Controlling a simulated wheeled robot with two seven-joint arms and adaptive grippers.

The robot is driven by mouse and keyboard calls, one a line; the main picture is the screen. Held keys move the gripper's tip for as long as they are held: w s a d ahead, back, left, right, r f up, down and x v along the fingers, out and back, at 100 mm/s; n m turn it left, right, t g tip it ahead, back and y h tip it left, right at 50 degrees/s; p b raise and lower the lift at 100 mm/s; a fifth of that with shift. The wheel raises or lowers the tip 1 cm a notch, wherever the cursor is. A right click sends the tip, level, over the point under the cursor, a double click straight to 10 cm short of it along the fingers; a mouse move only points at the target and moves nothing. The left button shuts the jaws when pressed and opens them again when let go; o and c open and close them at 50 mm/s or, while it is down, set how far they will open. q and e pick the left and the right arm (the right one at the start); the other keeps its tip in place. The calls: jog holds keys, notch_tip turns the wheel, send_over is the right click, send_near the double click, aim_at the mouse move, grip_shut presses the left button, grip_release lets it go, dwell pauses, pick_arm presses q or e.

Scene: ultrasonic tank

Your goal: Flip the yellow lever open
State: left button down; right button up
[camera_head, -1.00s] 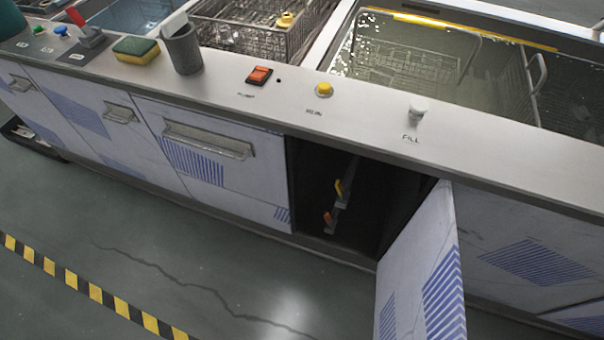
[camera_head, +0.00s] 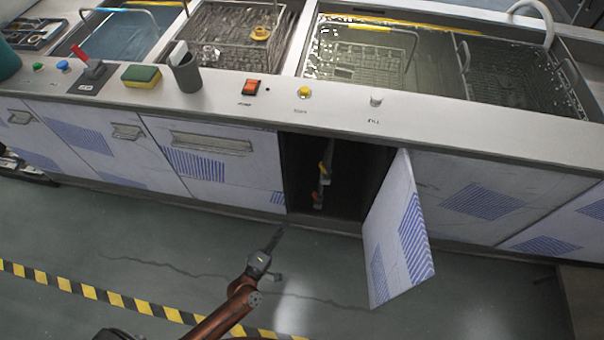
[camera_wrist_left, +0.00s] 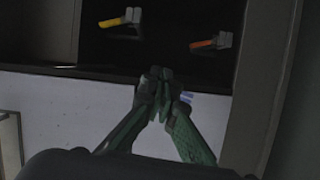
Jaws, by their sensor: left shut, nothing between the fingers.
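The yellow lever (camera_head: 323,168) is inside the dark open cabinet (camera_head: 352,190), on a grey pipe or fitting. In the left wrist view the yellow lever (camera_wrist_left: 111,22) is at the upper left, its grey end pointing right. An orange lever (camera_head: 317,196) is below it in the head view; it also shows in the left wrist view (camera_wrist_left: 203,43), right of the yellow one. My left gripper (camera_head: 280,230) is outside, in front of and below the cabinet opening. Its fingertips (camera_wrist_left: 161,73) are together, empty and apart from both levers. My right gripper is out of view.
The cabinet door (camera_head: 398,235) hangs open to the right of the opening. The counter edge (camera_head: 330,128) runs above it. The floor in front is clear.

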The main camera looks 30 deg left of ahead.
aim_at(323, 169)
pick_arm(q)
jog(key=w+r+n+t+y+p, duration=0.1)
jog(key=w+r+n+y+p, duration=0.1)
jog(key=w+r+n, duration=0.4)
jog(key=w+r, duration=0.3)
jog(key=shift+a+r+n, duration=0.2)
jog(key=shift+a+n, duration=0.1)
jog(key=shift+a, duration=0.05)
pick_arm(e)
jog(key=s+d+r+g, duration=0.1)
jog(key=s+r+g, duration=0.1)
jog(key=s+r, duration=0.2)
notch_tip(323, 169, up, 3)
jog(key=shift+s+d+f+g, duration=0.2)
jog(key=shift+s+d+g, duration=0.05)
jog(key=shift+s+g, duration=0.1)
pick_arm(q)
jog(key=shift+w, duration=0.1)
jog(key=w+d+r+b, duration=0.1)
jog(key=w+d+r, duration=0.1)
jog(key=w, duration=0.9)
jog(key=shift+d+r+b, duration=0.15)
jog(key=shift+d+b, duration=0.2)
jog(key=shift+d, duration=0.25)
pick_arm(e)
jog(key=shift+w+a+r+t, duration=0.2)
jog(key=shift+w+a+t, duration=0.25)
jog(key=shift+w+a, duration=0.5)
